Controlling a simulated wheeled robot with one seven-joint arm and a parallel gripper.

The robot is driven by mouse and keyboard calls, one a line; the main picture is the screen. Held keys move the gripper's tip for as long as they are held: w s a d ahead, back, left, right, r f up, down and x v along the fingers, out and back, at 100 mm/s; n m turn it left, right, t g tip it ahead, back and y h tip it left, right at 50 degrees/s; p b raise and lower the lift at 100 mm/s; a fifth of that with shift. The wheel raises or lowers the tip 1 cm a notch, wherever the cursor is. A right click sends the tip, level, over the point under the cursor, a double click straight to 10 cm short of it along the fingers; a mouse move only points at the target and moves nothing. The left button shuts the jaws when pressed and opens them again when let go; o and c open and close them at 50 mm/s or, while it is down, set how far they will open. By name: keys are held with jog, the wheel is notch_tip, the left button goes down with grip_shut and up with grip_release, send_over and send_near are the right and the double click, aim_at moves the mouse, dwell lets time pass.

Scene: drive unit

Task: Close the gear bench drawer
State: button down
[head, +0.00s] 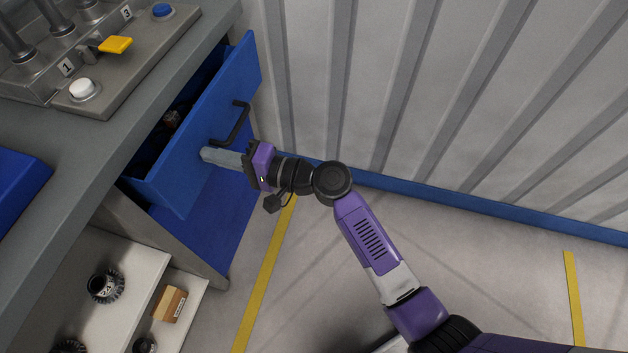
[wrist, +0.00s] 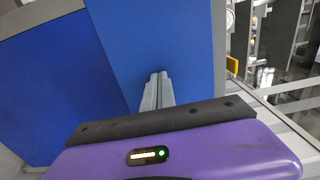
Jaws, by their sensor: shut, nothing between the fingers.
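The gear bench drawer (head: 220,115) is blue with a black bar handle (head: 236,124), and it stands partly open from the bench. Some dark items (head: 171,119) lie inside it. My gripper (head: 206,155) is shut and empty, with its fingertips at the drawer's front face, just below and left of the handle. In the wrist view the closed fingers (wrist: 157,92) point at the blue drawer front (wrist: 160,45). They look to be touching it or very close; I cannot tell which. The handle does not show in the wrist view.
The grey bench top (head: 95,145) carries a control panel with a yellow lever (head: 116,44), a white button (head: 83,89) and a blue button (head: 162,10). Shelves below hold gears (head: 104,286) and a small box (head: 169,304). A ribbed wall (head: 420,90) stands behind; the floor at right is clear.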

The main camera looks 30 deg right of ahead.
jog(key=b+x, duration=0.1)
jog(key=x, duration=0.5)
jog(key=shift+w+a+f+b, duration=0.1)
jog(key=shift+w+a+b, duration=0.1)
jog(key=shift+a+b, duration=0.1)
jog(key=shift+w+a, duration=0.15)
jog(key=shift+w, duration=0.05)
jog(key=shift+a+r, duration=0.1)
jog(key=shift+r, duration=0.1)
